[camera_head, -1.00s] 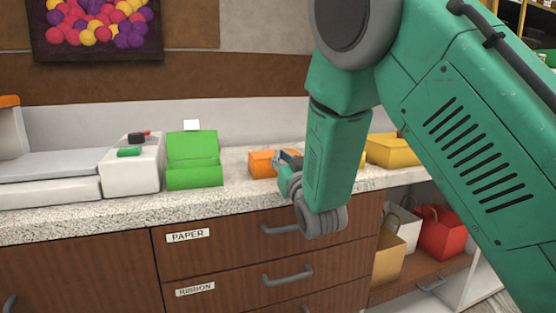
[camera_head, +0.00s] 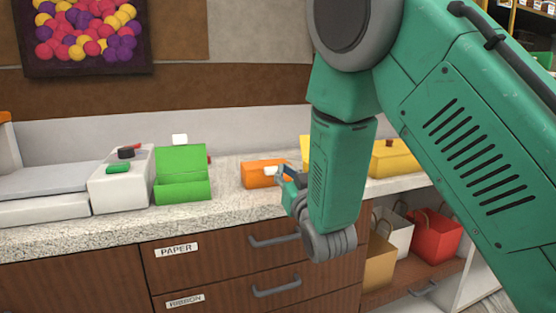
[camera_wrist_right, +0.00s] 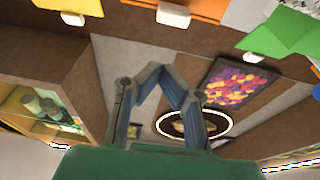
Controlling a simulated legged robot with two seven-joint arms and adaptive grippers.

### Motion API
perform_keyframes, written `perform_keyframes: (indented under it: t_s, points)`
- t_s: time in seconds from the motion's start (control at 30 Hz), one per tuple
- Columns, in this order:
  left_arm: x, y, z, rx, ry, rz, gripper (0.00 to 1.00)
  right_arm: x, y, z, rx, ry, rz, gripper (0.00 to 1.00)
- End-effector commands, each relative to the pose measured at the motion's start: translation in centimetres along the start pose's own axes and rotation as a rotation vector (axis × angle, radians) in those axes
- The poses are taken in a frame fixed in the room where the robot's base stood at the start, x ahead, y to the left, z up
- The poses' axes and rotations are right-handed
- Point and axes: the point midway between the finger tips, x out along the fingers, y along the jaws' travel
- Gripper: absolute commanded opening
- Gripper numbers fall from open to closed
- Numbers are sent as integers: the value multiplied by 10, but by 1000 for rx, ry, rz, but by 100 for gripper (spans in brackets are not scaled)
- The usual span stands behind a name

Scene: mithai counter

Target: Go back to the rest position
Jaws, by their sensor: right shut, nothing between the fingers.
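My right gripper (camera_head: 284,176) shows small in the head view, at the end of my green arm, in front of the orange box (camera_head: 262,174) on the counter. In the right wrist view the fingers of this gripper (camera_wrist_right: 158,72) come together at their tips, with nothing held. My left gripper is in neither view.
The counter (camera_head: 225,203) holds an open green box (camera_head: 182,186), a white block (camera_head: 121,184) with small items on top, and a yellow box (camera_head: 394,159). Closed drawers marked PAPER (camera_head: 177,250) and RIBBON are below. A red bag (camera_head: 436,238) stands on the lower shelf.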

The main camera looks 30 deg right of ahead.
Motion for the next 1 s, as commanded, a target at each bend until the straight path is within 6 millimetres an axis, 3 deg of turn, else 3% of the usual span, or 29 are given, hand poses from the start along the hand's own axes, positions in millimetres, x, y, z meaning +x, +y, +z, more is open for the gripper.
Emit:
perform_keyframes:
  t_s: [0.2,0.5,0.6,0.67,0.77,0.87,1.0]
  points:
    - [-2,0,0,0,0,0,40,-35,-3,2,-3,1,-2,0]
    - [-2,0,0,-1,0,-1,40,-44,1,4,1,2,-1,0]
    - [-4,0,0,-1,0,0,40,-46,1,14,-1,-30,-3,0]
    - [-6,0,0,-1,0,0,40,-51,-1,31,-8,-88,-9,0]
    - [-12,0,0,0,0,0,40,-70,-7,79,-28,-258,-28,0]
    - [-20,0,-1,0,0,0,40,-109,-13,141,-58,-493,-56,0]
    - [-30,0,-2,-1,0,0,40,-186,-17,217,-104,-834,-104,0]
